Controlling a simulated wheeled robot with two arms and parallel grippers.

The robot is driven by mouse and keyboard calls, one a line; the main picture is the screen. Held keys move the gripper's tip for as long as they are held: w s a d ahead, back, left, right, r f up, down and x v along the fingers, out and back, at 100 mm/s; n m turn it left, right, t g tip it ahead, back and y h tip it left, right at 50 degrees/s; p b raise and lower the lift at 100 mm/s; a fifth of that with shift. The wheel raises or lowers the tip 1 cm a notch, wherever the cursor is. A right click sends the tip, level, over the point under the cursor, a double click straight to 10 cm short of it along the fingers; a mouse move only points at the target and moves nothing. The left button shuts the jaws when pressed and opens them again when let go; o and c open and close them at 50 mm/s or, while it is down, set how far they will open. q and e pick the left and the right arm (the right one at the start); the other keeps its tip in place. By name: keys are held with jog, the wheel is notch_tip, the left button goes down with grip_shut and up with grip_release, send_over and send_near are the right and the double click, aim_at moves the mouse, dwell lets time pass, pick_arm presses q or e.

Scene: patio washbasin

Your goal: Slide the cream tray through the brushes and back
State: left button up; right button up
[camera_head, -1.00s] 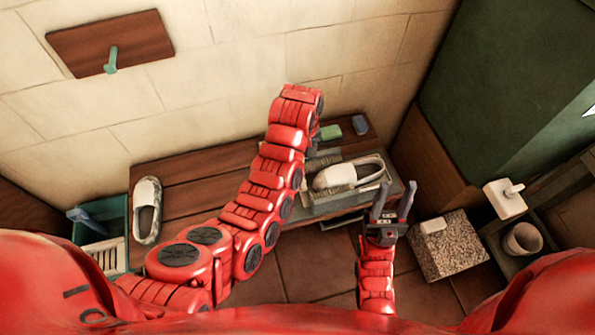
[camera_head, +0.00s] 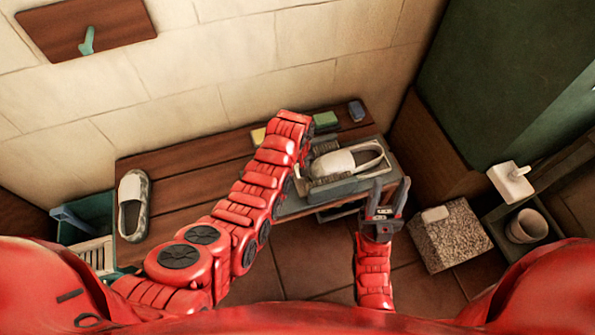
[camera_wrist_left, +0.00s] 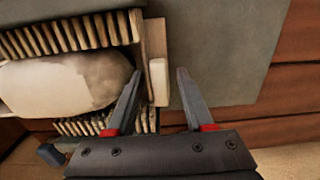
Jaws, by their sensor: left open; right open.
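A white slip-on shoe (camera_head: 340,160) lies among brushes (camera_head: 330,188) on a grey base (camera_head: 290,207) at the bench's right end. In the left wrist view the shoe (camera_wrist_left: 65,82) sits between two bristle rows (camera_wrist_left: 70,35). A tan tray edge (camera_wrist_left: 154,40) with a small cream block (camera_wrist_left: 158,82) is to its right. Most of the tray is hidden under the shoe. My left gripper (camera_wrist_left: 159,74) is open, its fingers on either side of the cream block, apart from it in the picture. My right gripper (camera_head: 391,192) is open and empty in front of the bench.
The wooden bench (camera_head: 180,185) holds another shoe (camera_head: 133,205) at its left end, plus a green block (camera_head: 325,120) and a blue block (camera_head: 356,110) at the back. A teal crate (camera_head: 88,215) is at left. A speckled block (camera_head: 452,240) and a pot (camera_head: 527,226) are at right.

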pick_arm(q)
jog(key=shift+f, duration=0.1)
grip_shut()
dwell(1.4)
